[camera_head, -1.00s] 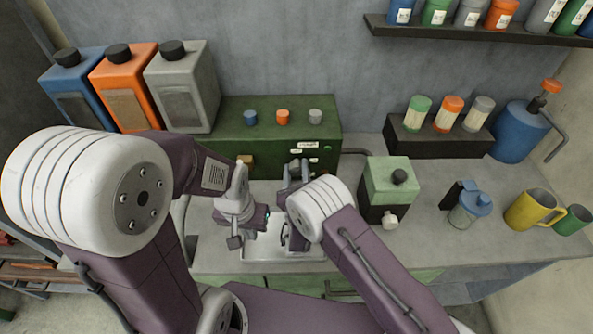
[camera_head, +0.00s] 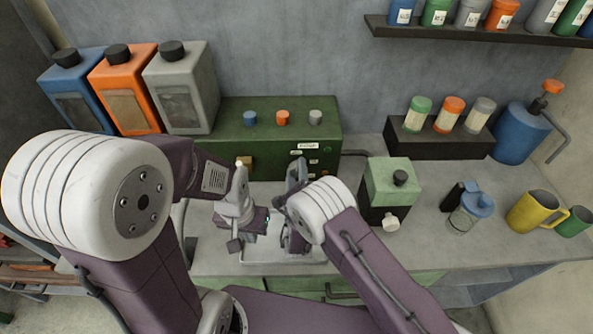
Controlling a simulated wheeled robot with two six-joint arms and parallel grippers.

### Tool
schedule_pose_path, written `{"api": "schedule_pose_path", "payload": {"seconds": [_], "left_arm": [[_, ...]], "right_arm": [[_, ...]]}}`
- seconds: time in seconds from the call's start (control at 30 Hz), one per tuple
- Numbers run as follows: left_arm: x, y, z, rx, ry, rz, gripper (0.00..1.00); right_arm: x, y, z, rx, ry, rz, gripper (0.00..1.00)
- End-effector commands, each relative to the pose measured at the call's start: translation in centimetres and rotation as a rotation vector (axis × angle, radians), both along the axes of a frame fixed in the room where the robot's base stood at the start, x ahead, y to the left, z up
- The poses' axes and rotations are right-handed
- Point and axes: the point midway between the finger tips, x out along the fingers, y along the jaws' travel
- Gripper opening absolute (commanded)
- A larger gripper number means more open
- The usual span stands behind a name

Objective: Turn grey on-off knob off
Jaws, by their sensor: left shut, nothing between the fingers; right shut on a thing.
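A grey round knob (camera_head: 315,117) stands on top of the green box (camera_head: 225,112), to the right of an orange knob (camera_head: 283,118) and a blue knob (camera_head: 250,118). No on-off marking is readable. The box's front has small white labels. My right gripper (camera_head: 296,176) is in front of this panel, below and apart from the top knobs. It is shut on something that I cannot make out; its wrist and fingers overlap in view. My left gripper (camera_head: 256,221) is shut and empty, low in front of the box, left of the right gripper.
Blue, orange and grey canisters (camera_head: 183,88) stand at the left. A light-green box with a black knob (camera_head: 388,185) stands right of my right arm. A blue-lidded jar (camera_head: 465,216) and a yellow mug (camera_head: 530,211) are further right. The counter between them has some free room.

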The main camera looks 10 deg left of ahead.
Motion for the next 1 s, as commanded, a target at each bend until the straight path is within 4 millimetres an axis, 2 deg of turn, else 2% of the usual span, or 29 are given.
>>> {"api": "schedule_pose_path", "payload": {"seconds": [0.3,0.33,0.4,0.77,1.0], "left_arm": [[0.0,0.0,0.0,0.0,0.0,0.0,0.0],[0.0,0.0,0.0,0.0,0.0,0.0,0.0],[0.0,0.0,0.0,0.0,0.0,0.0,0.0],[0.0,0.0,-0.1,0.0,0.0,0.0,0.0],[0.0,0.0,-0.5,0.0,0.0,0.0,0.0]], "right_arm": [[-0.1,0.0,-0.3,-0.007,0.006,0.002,0.03],[-0.1,0.0,-0.3,-0.007,0.006,0.002,0.46],[-0.1,0.0,-0.3,-0.006,0.005,0.001,0.65],[-0.6,0.0,-0.2,-0.005,0.002,0.002,0.65],[-5.6,-0.9,-0.3,-0.007,0.005,0.006,0.65]]}}
